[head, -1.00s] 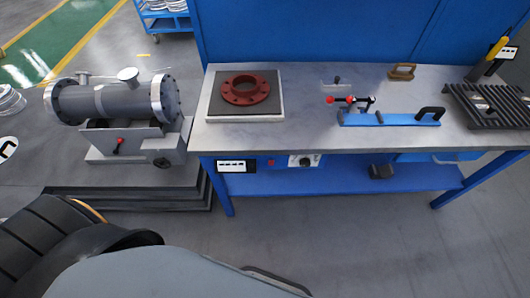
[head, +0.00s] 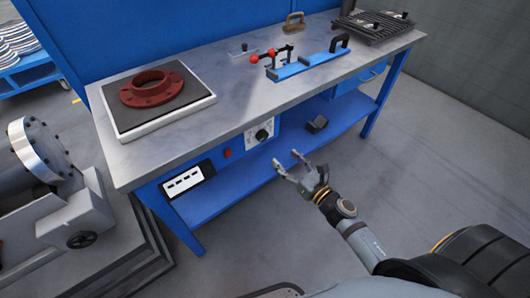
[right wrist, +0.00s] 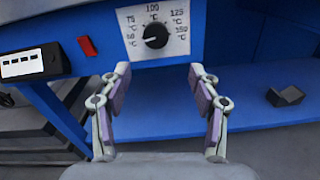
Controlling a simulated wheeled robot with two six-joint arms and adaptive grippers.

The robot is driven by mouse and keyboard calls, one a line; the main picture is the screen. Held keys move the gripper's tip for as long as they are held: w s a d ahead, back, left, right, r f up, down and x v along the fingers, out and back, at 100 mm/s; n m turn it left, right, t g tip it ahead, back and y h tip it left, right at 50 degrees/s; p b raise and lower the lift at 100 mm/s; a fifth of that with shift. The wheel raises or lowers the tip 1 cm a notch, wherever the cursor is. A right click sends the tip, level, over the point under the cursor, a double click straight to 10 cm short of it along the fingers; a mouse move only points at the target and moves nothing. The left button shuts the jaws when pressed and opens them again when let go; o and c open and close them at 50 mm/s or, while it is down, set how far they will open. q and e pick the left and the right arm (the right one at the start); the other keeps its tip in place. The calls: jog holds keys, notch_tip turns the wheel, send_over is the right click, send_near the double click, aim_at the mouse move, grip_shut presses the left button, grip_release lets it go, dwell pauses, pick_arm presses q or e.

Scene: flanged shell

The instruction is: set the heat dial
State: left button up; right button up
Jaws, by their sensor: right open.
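The heat dial (head: 261,134) is a black knob on a white scale plate on the blue front panel under the bench top. My right gripper (head: 288,162) is open and empty, in front of and below the dial in the head view. In the right wrist view its two fingers (right wrist: 160,82) stand apart, with the dial ahead between and above them. The left gripper is not in view.
A red switch (right wrist: 87,46) and a white-faced box (right wrist: 35,63) sit left of the dial. A red flange (head: 152,88) rests on a plate on the bench (head: 235,90). A dark block (head: 317,124) lies on the lower shelf. The floor before the bench is clear.

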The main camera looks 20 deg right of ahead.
aim_at(264, 138)
jog(key=shift+n, duration=0.4)
jog(key=w+p, duration=0.1)
jog(key=w+a+r+p, duration=0.1)
jog(key=w, duration=0.1)
jog(key=w+a+p, duration=0.1)
jog(key=w, duration=0.1)
jog(key=shift+w+a+r+p, duration=0.2)
jog(key=shift+a+r+p, duration=0.05)
jog(key=shift+r+p, duration=0.1)
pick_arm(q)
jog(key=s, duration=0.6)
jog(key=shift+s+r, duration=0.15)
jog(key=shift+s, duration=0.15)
pick_arm(e)
jog(key=shift+f+x, duration=0.15)
jog(key=shift+x, duration=1.05)
jog(key=shift+f+x, duration=0.15)
jog(key=shift+x, duration=1.05)
jog(key=c, duration=1.2)
